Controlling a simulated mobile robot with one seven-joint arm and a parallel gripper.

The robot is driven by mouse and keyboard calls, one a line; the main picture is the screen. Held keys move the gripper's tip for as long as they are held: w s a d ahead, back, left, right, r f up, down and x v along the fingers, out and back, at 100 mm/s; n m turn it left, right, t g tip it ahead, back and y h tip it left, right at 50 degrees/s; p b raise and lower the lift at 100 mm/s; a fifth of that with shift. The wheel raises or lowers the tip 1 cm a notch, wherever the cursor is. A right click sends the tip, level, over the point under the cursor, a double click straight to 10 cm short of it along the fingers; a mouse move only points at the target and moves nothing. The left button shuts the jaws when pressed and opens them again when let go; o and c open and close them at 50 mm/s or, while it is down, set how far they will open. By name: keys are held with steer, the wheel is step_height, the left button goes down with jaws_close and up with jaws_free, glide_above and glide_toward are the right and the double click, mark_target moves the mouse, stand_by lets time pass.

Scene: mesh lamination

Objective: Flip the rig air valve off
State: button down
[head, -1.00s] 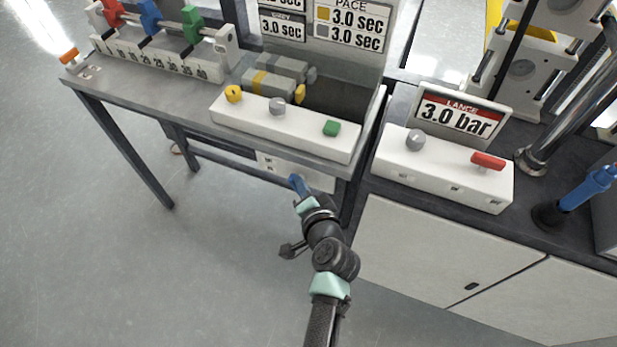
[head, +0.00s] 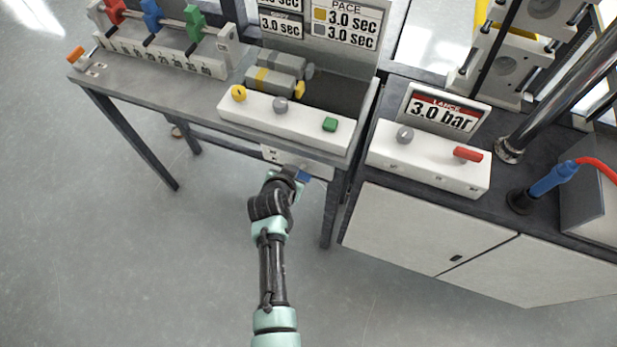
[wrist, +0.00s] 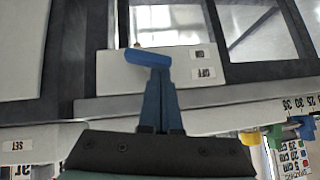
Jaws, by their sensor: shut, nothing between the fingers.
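The rig air valve seems to be the blue lever (wrist: 146,57) on a white panel (wrist: 110,72) with an OFF label, seen upside down in the wrist view. A bit of brass shows behind the lever. In the head view the panel (head: 270,154) is under the bench's front edge, and a blue piece (head: 303,176) shows beside my wrist. My gripper (wrist: 160,76) is shut and empty. Its blue fingertips overlap the lever's right end in the wrist view; I cannot tell whether they touch it.
The bench (head: 150,73) overhangs the panel, with its leg (head: 331,208) to the right. A white box with yellow, grey and green knobs (head: 285,124) stands on top. The lance box (head: 425,160) with a red lever sits on the cabinet (head: 400,230). Floor to the left is clear.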

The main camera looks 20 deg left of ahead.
steer(key=shift+a+f+h+b, duration=0.3)
steer(key=shift+h+b, duration=0.1)
steer(key=shift+b, duration=0.15)
steer(key=shift+a+r, duration=0.1)
stand_by(0.5)
steer(key=w+r+p+v, duration=0.2)
steer(key=p+v, duration=0.1)
steer(key=v, duration=0.9)
steer(key=shift+s+d+r, duration=0.25)
steer(key=shift+r, duration=0.1)
